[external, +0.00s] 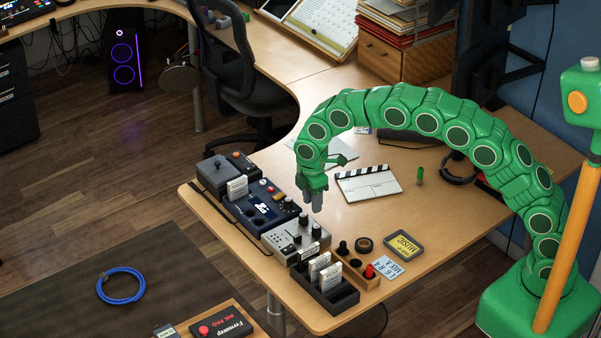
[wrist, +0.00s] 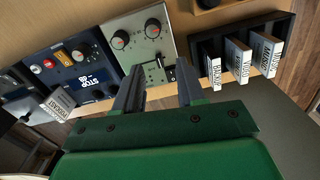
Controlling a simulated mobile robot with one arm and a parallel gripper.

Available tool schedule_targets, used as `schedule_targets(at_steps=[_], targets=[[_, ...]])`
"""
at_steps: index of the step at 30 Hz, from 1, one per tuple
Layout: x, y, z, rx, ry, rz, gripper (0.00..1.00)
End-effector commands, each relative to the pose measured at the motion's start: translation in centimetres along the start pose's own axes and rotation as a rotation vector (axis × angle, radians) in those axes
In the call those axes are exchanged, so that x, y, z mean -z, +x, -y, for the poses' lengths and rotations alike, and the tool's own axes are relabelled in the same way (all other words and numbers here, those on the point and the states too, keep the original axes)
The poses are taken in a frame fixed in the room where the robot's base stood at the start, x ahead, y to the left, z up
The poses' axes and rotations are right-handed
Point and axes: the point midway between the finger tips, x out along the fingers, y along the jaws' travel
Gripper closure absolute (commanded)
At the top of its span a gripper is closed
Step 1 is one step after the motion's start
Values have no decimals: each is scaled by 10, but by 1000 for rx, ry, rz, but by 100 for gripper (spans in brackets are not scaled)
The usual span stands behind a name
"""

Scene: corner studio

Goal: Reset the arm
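My green arm curves from its base at the right over the desk. My gripper (external: 313,200) points down above the desk's left edge, by the grey panel with knobs (external: 296,238). In the wrist view my gripper (wrist: 158,88) has two dark fingers set apart with a clear gap between them. Nothing is held between them.
A dark blue device (external: 259,204) and a black rack of cards (external: 325,287) flank the grey panel. The desk's middle has bare patches.

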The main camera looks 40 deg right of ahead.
Motion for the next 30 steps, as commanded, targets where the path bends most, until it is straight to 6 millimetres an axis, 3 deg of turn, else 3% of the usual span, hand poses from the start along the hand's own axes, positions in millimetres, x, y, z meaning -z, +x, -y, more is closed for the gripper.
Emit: schedule_targets(at_steps=[14,30], targets=[[-110,-76,33,16,290,24,61],[-222,-137,105,40,610,46,61]])
